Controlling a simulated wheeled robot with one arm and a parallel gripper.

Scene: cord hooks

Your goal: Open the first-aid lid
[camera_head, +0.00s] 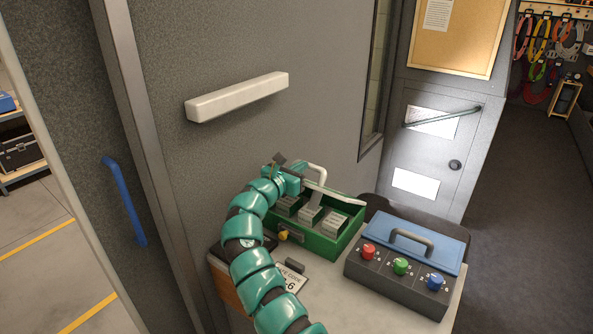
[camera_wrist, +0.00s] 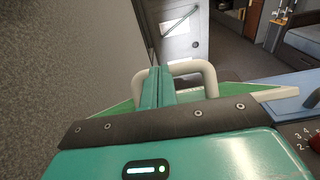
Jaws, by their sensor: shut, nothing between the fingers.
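The green first-aid box (camera_head: 322,250) stands on the small table against the grey wall. Its lid is raised at the back, and white packets (camera_head: 310,216) show in the compartments inside. The lid's pale handle (camera_head: 318,172) sticks up behind; it also shows in the wrist view (camera_wrist: 205,72). My gripper (camera_head: 298,178) is at the lid, beside the handle. In the wrist view my teal fingers (camera_wrist: 158,86) are together with nothing between them, in front of the handle. Whether they touch it I cannot tell. Part of the lid is hidden by my gripper.
A case with a blue top (camera_head: 425,240), a grey handle and red, green and blue knobs (camera_head: 400,267) stands right of the box. A white code card (camera_head: 290,283) lies in front. A white bar (camera_head: 238,97) juts from the wall above. Open floor (camera_head: 515,180) lies at right.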

